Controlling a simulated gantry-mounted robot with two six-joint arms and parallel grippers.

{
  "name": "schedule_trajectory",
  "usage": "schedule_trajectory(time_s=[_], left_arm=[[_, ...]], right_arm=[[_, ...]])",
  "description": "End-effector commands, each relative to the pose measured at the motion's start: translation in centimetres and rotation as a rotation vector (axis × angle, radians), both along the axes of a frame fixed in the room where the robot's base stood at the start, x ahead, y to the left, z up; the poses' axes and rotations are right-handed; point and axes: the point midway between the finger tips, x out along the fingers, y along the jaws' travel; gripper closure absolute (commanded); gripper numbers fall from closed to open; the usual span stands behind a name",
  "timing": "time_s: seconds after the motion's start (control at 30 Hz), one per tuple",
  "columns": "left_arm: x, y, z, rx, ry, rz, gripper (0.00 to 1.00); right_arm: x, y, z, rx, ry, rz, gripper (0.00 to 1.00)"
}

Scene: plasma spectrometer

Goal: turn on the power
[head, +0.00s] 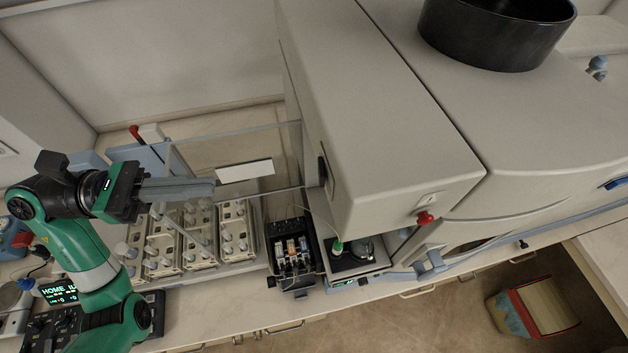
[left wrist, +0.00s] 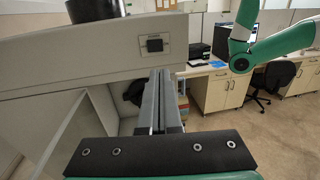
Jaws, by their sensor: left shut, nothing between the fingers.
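The spectrometer (head: 400,130) is a large off-white machine filling the middle and right of the head view. A small black power switch (head: 325,172) sits on its left side face, seen at a steep angle. In the left wrist view the switch (left wrist: 155,45) is a dark rectangle on a light plate, and its on or off position is too small to tell. My left gripper (head: 212,188) is shut and empty, pointing right toward that side face, with a clear gap to the switch. In the left wrist view my left fingers (left wrist: 159,75) show below the switch, apart from it.
Racks of white-capped bottles (head: 190,235) stand below my left gripper. A clear-panelled frame (head: 235,130) stands behind them. A black pump unit (head: 292,258) sits beside the spectrometer. A red knob (head: 425,218) is on the machine's front.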

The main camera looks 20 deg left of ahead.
Motion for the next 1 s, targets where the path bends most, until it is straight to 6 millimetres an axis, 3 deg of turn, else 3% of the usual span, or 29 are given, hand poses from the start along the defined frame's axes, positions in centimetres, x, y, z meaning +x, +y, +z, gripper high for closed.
schedule_trajectory(time_s=[0.27, 0.43, 1.0], left_arm=[[0.0, -0.1, 0.2, 0.0, -0.001, -0.003, 1.0], [0.6, -1.3, 0.3, 0.0, -0.001, -0.006, 1.0], [5.8, -11.2, 0.5, 0.0, -0.001, -0.008, 1.0]], right_arm=[[0.0, -0.1, 0.1, 0.001, 0.0, -0.002, 1.0], [0.0, -0.1, 0.7, 0.001, 0.001, -0.004, 1.0], [0.0, -0.1, 4.9, 0.001, 0.001, -0.004, 1.0]])
